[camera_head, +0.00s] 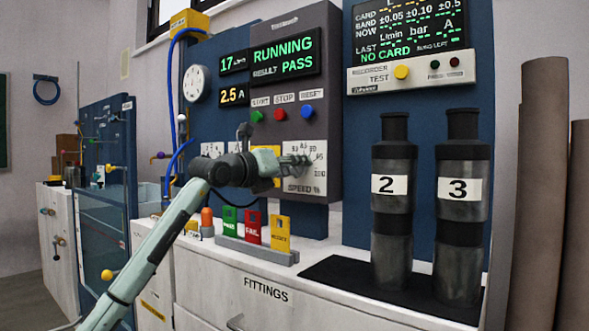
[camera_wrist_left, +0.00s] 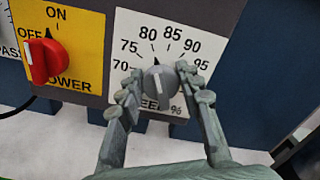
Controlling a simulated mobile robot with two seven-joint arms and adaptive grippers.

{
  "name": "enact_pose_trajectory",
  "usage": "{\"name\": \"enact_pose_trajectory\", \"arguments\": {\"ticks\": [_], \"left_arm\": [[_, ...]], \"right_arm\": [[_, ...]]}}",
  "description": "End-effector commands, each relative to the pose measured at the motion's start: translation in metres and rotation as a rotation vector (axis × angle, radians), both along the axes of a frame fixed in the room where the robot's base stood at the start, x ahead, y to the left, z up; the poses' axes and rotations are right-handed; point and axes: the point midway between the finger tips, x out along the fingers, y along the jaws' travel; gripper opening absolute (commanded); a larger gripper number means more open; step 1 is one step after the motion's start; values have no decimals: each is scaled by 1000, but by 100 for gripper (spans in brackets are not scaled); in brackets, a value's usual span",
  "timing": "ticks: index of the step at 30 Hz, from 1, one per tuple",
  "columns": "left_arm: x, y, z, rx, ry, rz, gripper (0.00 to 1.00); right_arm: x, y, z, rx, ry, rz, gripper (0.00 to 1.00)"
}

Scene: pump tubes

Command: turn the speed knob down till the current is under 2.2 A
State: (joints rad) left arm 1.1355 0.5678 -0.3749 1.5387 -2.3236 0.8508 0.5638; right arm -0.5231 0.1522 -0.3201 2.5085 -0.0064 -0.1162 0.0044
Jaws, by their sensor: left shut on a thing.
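The grey speed knob (camera_wrist_left: 160,80) sits on a white dial plate (camera_wrist_left: 188,102) marked from 70 to 95 %. Its pointer is near the marks for 80 and 85; I cannot read it exactly. My left gripper (camera_wrist_left: 164,92) has one finger on each side of the knob and is shut on it. In the head view my left gripper (camera_head: 300,160) covers most of the knob, in front of the SPEED % plate (camera_head: 304,188). The current display (camera_head: 233,95) reads 2.5 A. My right gripper is not in view.
A red power switch (camera_wrist_left: 45,57) on a yellow plate is left of the dial. The main display (camera_head: 285,56) shows RUNNING and PASS. Coloured cards (camera_head: 252,227) stand in a holder on the bench below my left arm. Two dark cylinders (camera_head: 391,190) stand at right.

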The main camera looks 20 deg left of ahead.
Motion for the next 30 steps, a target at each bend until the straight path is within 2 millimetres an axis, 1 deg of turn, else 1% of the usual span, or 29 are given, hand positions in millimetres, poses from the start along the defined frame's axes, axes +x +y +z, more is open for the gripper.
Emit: {"name": "enact_pose_trajectory", "arguments": {"ticks": [7, 18, 19, 21, 23, 24, 30], "left_arm": [[0, 0, -1, -48, 21, 0, 6], [0, 0, -2, -51, 22, 0, 6], [0, 0, -2, -51, 22, 0, 37], [0, 0, -1, -51, 22, 0, 46], [0, 0, -1, -51, 22, 0, 54], [0, 0, -1, -51, 21, 0, 56], [0, 0, -1, -50, 19, 0, 56]], "right_arm": [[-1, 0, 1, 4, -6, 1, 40], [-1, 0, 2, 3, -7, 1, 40], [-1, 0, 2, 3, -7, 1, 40], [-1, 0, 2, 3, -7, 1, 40], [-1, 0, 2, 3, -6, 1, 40], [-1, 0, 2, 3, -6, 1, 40], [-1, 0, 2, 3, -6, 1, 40]]}}
